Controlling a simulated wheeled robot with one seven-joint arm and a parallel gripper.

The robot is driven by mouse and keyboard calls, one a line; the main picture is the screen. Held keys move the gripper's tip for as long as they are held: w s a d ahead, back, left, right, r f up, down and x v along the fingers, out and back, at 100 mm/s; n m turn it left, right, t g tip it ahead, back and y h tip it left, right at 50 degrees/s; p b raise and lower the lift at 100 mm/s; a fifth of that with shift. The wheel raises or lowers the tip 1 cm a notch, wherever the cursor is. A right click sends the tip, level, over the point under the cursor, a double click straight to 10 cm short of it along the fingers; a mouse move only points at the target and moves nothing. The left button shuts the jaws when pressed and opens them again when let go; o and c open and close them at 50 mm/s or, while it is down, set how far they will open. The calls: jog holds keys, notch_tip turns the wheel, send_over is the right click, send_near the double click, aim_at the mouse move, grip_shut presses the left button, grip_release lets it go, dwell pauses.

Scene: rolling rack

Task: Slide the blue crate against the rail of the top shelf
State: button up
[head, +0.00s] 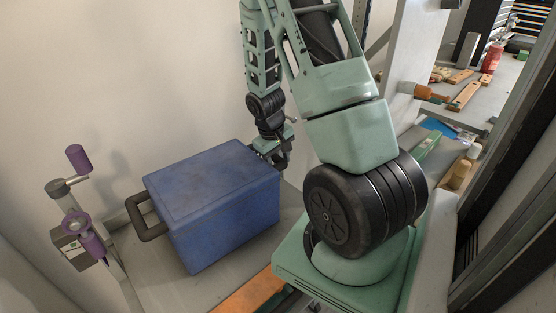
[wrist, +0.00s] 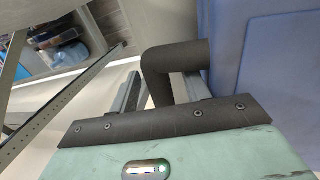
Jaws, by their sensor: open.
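The blue crate (head: 215,200) sits upright on a grey shelf (head: 160,285), with one dark handle (head: 147,219) sticking out at its left end. My gripper (head: 281,160) is at the crate's far right end, partly hidden behind the crate. In the wrist view the blue crate (wrist: 265,75) fills the right side. A dark handle (wrist: 158,70) bends out from it. My open gripper (wrist: 163,88) has its fingers on either side of this handle's leg; I cannot tell whether they touch it. I cannot clearly make out the shelf's rail.
A post with purple knobs (head: 92,240) stands left of the crate. An orange strip (head: 248,291) lies near the shelf's front. A bench (head: 490,80) with wooden pieces and a red can (head: 491,58) is at the right. A perforated bar (wrist: 62,103) crosses the wrist view's left.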

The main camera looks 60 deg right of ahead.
grip_shut()
dwell(1.4)
